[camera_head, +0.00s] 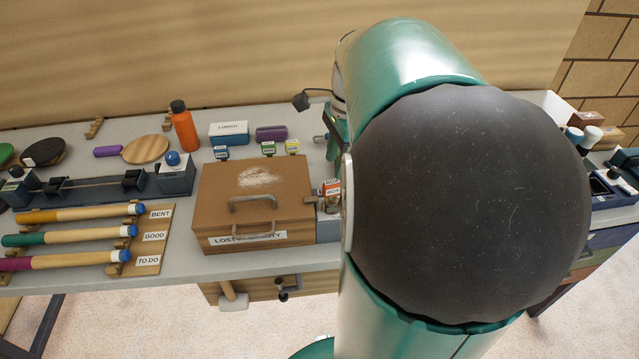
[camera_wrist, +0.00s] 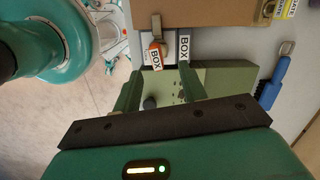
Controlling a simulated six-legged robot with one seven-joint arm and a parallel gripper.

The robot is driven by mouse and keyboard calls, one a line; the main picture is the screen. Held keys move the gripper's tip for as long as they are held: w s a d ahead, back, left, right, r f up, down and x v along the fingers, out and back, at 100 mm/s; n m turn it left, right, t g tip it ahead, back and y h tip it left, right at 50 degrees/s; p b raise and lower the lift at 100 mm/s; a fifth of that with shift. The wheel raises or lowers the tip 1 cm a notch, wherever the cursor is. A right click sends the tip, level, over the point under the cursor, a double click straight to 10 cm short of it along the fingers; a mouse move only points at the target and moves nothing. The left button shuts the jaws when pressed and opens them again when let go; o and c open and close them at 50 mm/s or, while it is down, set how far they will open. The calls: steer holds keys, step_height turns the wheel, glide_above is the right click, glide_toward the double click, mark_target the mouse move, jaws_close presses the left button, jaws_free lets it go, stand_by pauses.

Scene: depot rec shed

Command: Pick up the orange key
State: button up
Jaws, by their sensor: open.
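A small orange tag marked BOX, taken as the orange key (camera_head: 331,186), is at the right side of the brown lost property box (camera_head: 225,200). In the wrist view the orange key (camera_wrist: 156,54) shows just beyond my fingertips, beside a white BOX label (camera_wrist: 184,47). Its metal part is hard to make out. My gripper (camera_wrist: 159,82) is open, with its two green fingers apart and nothing visibly held between them. The key looks roughly in line with the gap between the fingers. In the head view my arm hides much of this area.
Keys with blue (camera_head: 221,152), green (camera_head: 268,148) and yellow (camera_head: 292,146) tags stand behind the box. An orange bottle (camera_head: 184,130), a lunch box (camera_head: 229,132) and a purple case (camera_head: 271,133) stand farther back. A blue-handled brush (camera_wrist: 275,80) lies right in the wrist view.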

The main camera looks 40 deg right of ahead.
mark_target(333, 182)
steer(key=f, duration=0.2)
steer(key=a+f, duration=0.1)
steer(key=f, duration=0.5)
steer(key=shift+a, duration=0.2)
steer(key=shift+c, duration=0.2)
jaws_close()
